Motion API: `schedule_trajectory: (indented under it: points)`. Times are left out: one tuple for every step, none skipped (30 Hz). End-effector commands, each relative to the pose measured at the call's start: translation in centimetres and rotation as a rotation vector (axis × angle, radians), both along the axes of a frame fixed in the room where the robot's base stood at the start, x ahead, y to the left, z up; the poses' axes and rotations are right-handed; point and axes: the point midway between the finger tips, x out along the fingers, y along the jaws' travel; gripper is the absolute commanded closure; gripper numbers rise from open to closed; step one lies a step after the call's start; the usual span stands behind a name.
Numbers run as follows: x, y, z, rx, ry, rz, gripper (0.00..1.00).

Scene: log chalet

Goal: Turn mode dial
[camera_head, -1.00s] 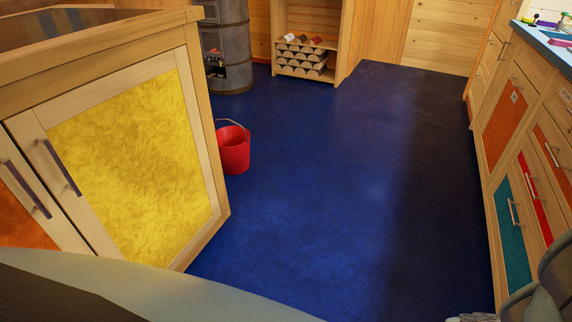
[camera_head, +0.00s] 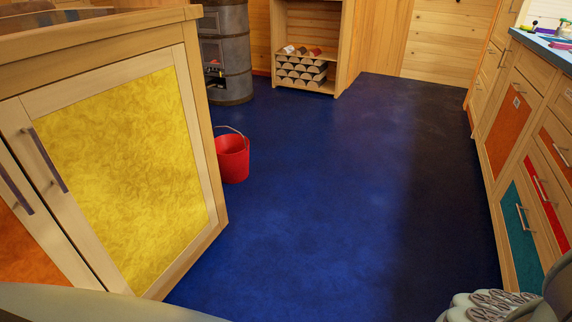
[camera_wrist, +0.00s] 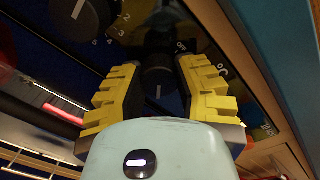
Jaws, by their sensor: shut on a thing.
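In the wrist view, a black round dial (camera_wrist: 159,83) with a pale pointer line stands on a dark glossy panel. My gripper (camera_wrist: 158,70), with yellow stepped pads and dark inner faces, is shut on this dial, one finger at each side. The dial's pointer line points toward the bottom of the picture. A second, larger black dial (camera_wrist: 82,18) with white numerals beside it sits at the upper left, apart from my fingers. Neither dial shows in the head view.
In the head view, a cabinet with a yellow door (camera_head: 125,175) stands at the left. A red bucket (camera_head: 232,160) is on the blue floor (camera_head: 330,200). A drawer counter (camera_head: 515,115) lines the right. A stove (camera_head: 225,60) and wood shelf (camera_head: 307,72) stand behind. The middle floor is clear.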

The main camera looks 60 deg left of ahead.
Motion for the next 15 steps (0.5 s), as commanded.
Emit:
schedule_trajectory:
  points:
    - [-0.23, -0.22, -0.09, 0.007, -0.015, -0.008, 1.0]
    - [-0.21, -0.21, -0.08, 0.012, -0.023, -0.008, 1.0]
    - [-0.21, -0.2, -0.06, 0.018, -0.031, -0.008, 1.0]
    - [-0.2, -0.19, -0.06, 0.022, -0.037, -0.007, 1.0]
    - [-0.19, -0.19, -0.05, 0.024, -0.041, -0.007, 1.0]
    - [-0.19, -0.19, -0.04, 0.027, -0.046, -0.008, 1.0]
    - [-0.2, -0.18, -0.04, 0.029, -0.05, -0.008, 1.0]
    - [-0.19, -0.18, -0.05, 0.031, -0.052, -0.008, 1.0]
    - [-0.19, -0.18, -0.03, 0.032, -0.054, -0.008, 1.0]
    - [-0.19, -0.18, -0.03, 0.033, -0.056, -0.008, 1.0]
    - [-0.18, -0.16, -0.03, 0.034, -0.056, -0.007, 1.0]
    - [-0.18, -0.16, -0.03, 0.034, -0.056, -0.007, 1.0]
    - [-0.18, -0.16, -0.04, 0.034, -0.056, -0.007, 1.0]
    - [-0.17, -0.15, -0.04, 0.034, -0.056, -0.007, 1.0]
    - [-0.17, -0.14, -0.04, 0.034, -0.056, -0.007, 1.0]
